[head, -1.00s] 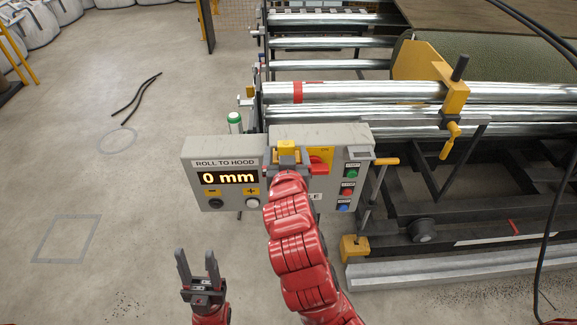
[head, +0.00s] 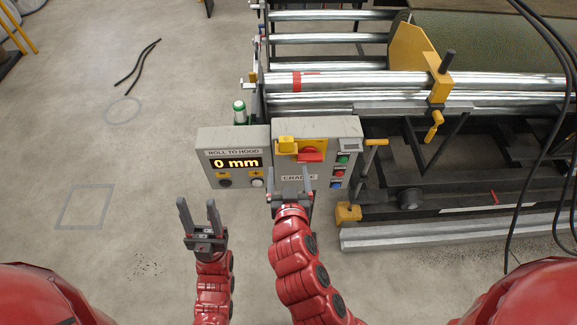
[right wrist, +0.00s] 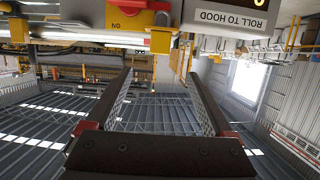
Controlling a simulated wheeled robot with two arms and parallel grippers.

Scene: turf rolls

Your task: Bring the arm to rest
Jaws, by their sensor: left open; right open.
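My right gripper (head: 291,182) is open and empty in front of the lower part of the grey control box (head: 325,128), below its red rotary handle (head: 311,156) on a yellow plate. In the right wrist view its two fingers (right wrist: 157,82) stand wide apart with nothing between them. The red handle also shows there (right wrist: 146,6), beyond the fingers. My left gripper (head: 198,212) is open and empty over bare floor, left of my right arm. The display (head: 235,163) under "ROLL TO HOOD" reads 0 mm.
A roller frame with shiny rollers (head: 360,83) and a yellow clamp (head: 438,80) stands behind and right of the box. Green, red and blue buttons (head: 338,173) line the box's right side. Black cables (head: 540,150) hang at right. The floor (head: 110,180) at left is mostly clear.

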